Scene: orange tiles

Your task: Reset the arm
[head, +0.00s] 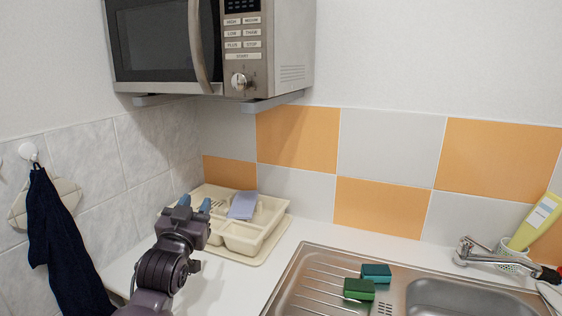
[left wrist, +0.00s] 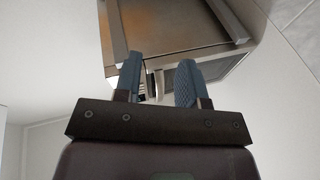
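My left gripper (head: 195,203) is raised over the left part of the counter, in front of the cream cutlery tray. In the left wrist view its two blue-grey fingers (left wrist: 159,82) stand apart with nothing between them, and the underside of the microwave (left wrist: 170,25) shows beyond them. My right gripper shows in neither view.
The cream cutlery tray (head: 270,212) holds a light blue item. The microwave (head: 255,90) hangs on the wall above. The steel sink (head: 430,292) has two green sponges (head: 358,289) on its drainer. A faucet (head: 470,251) and yellow bottle (head: 532,225) stand right. A dark towel (head: 58,240) hangs left.

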